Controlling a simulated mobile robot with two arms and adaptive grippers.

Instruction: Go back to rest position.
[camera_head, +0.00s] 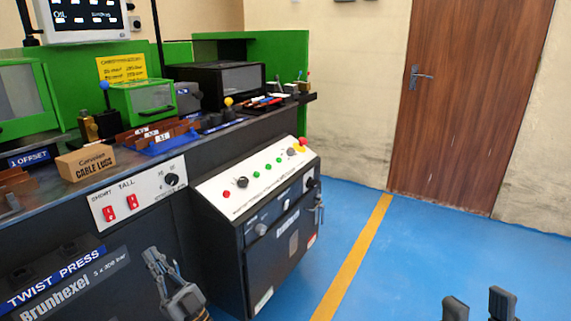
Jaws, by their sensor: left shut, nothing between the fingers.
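My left gripper (156,262) is at the lower left, in front of the dark machine front beside the Twist Press sign (55,285). It is shut and empty, with its fingers pointing up. My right gripper (479,304) is at the bottom right edge, over the blue floor. Its two fingertips stand apart with only floor showing between them, and the rest of it is cut off by the frame.
A workbench (110,170) with a cable lugs box (86,162) and green machines runs along the left. A control cabinet (270,245) with coloured buttons stands at centre. Blue floor (430,255) with a yellow line (355,258) is clear towards a closed brown door (470,100).

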